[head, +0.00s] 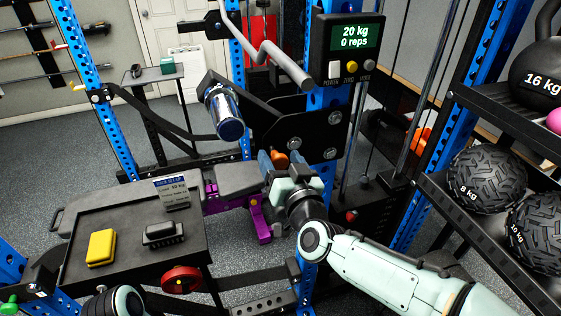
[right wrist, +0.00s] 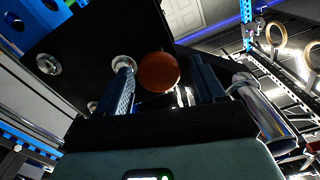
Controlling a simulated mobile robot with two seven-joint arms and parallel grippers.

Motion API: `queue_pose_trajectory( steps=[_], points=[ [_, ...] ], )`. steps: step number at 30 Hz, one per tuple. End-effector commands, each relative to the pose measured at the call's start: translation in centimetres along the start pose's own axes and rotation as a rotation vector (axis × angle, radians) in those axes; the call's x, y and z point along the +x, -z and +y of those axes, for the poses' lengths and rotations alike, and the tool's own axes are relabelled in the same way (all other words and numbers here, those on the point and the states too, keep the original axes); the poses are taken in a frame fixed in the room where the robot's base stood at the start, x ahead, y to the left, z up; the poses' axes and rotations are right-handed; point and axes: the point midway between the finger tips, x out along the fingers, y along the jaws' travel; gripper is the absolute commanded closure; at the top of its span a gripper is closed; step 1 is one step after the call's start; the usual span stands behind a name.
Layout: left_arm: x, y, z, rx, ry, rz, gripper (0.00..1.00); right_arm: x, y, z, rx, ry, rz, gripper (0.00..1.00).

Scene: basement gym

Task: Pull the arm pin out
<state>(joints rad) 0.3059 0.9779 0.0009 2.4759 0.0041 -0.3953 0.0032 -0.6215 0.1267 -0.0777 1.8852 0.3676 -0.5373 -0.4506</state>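The arm pin's round orange knob (head: 279,157) stands out from the black bolted plate (head: 300,134) of the machine's arm, below the display. My right gripper (head: 281,158) is at the knob, with its blue fingers on either side. In the right wrist view the knob (right wrist: 158,72) sits between the two fingertips (right wrist: 160,84), with narrow dark gaps beside it. The fingers look open around it, not clamped. The pin's shaft is hidden behind the knob.
The display (head: 355,38) reads 20 kg, 0 reps. A black tray (head: 130,222) holds a yellow block (head: 101,247). A rack with heavy balls (head: 486,180) stands close on the right.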

Motion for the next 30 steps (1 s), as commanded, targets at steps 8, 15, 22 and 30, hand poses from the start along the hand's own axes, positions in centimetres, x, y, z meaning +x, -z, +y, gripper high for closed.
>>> queue_pose_trajectory(
  steps=[8,15,22,30],
  points=[
    [0.0,0.0,0.0,0.000,0.000,0.000,1.00,-0.6,-0.2,0.0,0.000,0.001,-0.005,0.31],
    [0.1,0.1,0.0,0.000,0.000,0.002,1.00,-4.9,-0.1,0.0,0.001,0.001,-0.003,0.31],
    [0.1,0.1,0.0,0.000,0.000,0.002,1.00,-10.0,0.0,0.1,0.001,0.000,0.000,0.31],
    [0.0,0.0,0.0,0.000,0.000,0.000,1.00,-13.1,-0.1,0.0,0.000,0.000,-0.002,0.31]
  ],
)
